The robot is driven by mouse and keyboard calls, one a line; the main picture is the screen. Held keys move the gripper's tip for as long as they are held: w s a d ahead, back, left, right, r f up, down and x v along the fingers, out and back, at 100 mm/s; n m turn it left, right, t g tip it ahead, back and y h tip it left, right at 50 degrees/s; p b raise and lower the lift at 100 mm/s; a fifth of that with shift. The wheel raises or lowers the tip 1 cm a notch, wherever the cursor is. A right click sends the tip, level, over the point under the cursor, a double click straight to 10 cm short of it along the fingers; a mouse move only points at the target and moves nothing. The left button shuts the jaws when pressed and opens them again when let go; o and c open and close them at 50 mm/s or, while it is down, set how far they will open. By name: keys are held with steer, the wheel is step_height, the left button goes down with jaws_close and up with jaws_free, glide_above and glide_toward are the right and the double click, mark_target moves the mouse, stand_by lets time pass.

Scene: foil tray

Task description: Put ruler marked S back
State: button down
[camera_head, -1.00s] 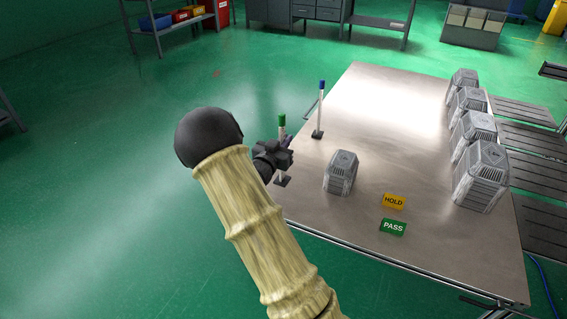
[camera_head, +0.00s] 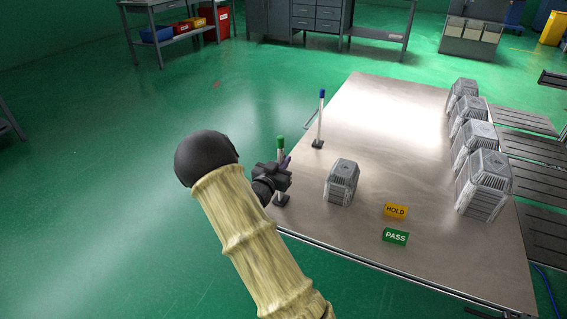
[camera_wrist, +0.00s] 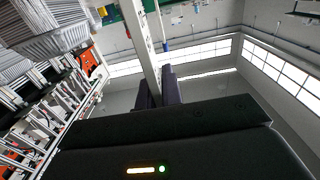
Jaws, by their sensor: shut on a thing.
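No ruler with a readable S shows. A white upright stick with a green top (camera_head: 280,141) and a small dark foot stands at the left edge of the steel table (camera_head: 355,110). My gripper (camera_head: 284,172) is shut around this stick's upper part. In the wrist view a pale shaft (camera_wrist: 138,30) runs down between my purple fingers (camera_wrist: 158,90). Its top is hidden there. I cannot tell whether the foot touches the table. A similar stick with a blue top (camera_head: 322,93) stands upright farther back, apart from my gripper.
A grey ribbed block (camera_head: 341,182) stands just right of my gripper. Several similar blocks (camera_head: 483,182) line the table's right side. A yellow HOLD sign (camera_head: 396,210) and a green PASS sign (camera_head: 395,236) stand near the front. The table's middle is clear.

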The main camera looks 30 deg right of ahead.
steer(key=shift+f, duration=0.15)
steer(key=c, duration=1.6)
jaws_free()
steer(key=shift+o, duration=0.2)
steer(key=p+v, duration=0.2)
steer(key=v, duration=1)
